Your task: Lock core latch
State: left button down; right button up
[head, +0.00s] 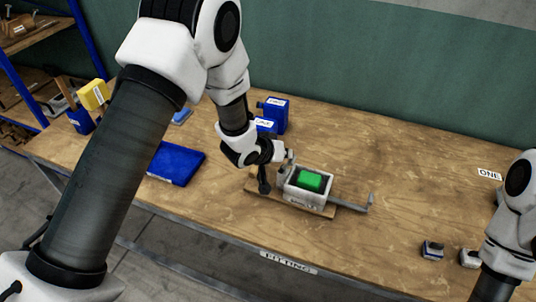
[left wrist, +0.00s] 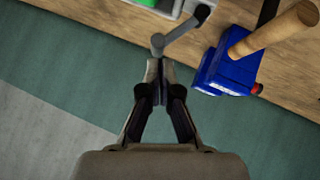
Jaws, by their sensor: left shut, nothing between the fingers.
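The grey core box (head: 305,200) stands on a small wooden board on the bench, with a green block (head: 311,180) in its open top. A grey rod handle (head: 352,205) reaches out from its right side. My left gripper (head: 264,186) is beside the box's left side, shut and empty. In the left wrist view, my left gripper's fingertips (left wrist: 158,70) are close to a grey latch lever (left wrist: 180,30) with a dark end; I cannot tell whether they touch. The green block (left wrist: 147,3) shows at the top edge there.
Blue boxes (head: 277,112) stand behind the core box. A blue tray (head: 176,163) lies to the left, near a blue holder (head: 80,121).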

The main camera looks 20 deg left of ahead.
pick_arm(q)
jog(key=s+a+r+p, duration=0.1)
jog(key=s+a+r, duration=0.2)
jog(key=s+r, duration=0.4)
notch_tip(320, 180, up, 6)
jog(key=shift+f+p, duration=0.25)
jog(key=shift+p, duration=0.05)
pick_arm(e)
jog(key=shift+s+a+r, duration=0.1)
jog(key=shift+a+r, duration=0.1)
jog(key=shift+r, duration=0.25)
jog(key=shift+s+a+r, duration=0.1)
jog(key=shift+a+r, duration=0.05)
jog(key=shift+r, duration=0.3)
